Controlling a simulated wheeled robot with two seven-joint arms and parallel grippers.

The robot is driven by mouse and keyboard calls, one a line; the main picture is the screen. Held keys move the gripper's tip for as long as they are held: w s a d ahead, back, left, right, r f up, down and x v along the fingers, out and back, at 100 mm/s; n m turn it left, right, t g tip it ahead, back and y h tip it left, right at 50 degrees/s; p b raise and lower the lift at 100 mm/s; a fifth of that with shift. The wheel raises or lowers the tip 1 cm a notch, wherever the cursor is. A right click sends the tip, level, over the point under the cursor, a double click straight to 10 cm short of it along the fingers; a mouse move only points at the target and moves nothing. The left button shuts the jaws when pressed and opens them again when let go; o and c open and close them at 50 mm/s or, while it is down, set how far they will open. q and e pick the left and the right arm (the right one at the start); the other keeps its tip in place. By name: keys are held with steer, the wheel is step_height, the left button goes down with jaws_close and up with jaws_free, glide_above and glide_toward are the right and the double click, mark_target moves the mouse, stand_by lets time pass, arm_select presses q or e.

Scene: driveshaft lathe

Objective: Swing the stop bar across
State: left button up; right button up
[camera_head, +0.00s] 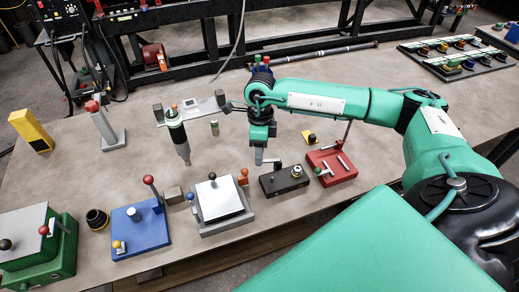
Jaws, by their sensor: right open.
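My right gripper (262,157) points down over the bench, with its jaws open and apparently empty. It is just behind the black block (284,180), which has small knobs on top, and right of the silver plate fixture (221,199) with its orange tab (243,177). A red fixture (332,168) with pale bars and an upright rod stands to the right. A blue fixture (140,225) with a red-ball lever (149,180) is at left. I cannot tell for sure which part is the stop bar. My left gripper is out of view.
A green box (40,245) and a black ring (97,219) are at left. A grey post (105,128), a yellow block (32,131) and a dark-handled tool (177,132) stand behind. Trays with several parts (459,52) lie at far right. The back middle bench (310,75) is fairly clear.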

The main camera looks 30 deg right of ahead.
steer(key=shift+c, duration=0.2)
jaws_close()
steer(key=shift+s+f+n+b, duration=0.15)
steer(key=shift+n+b, duration=0.15)
steer(key=shift+b, duration=0.15)
steer(key=shift+s+a+n+b, duration=0.25)
steer(key=shift+s+n+b, duration=0.05)
steer(key=shift+n+b, duration=0.5)
steer(key=shift+s+n+h, duration=0.2)
steer(key=shift+n+h, duration=0.1)
steer(key=shift+n, duration=0.1)
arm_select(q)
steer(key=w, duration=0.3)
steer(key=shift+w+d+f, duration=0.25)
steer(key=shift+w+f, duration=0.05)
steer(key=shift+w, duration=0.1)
arm_select(e)
steer(key=shift+r, duration=0.2)
steer(key=shift+o, duration=0.2)
jaws_free()
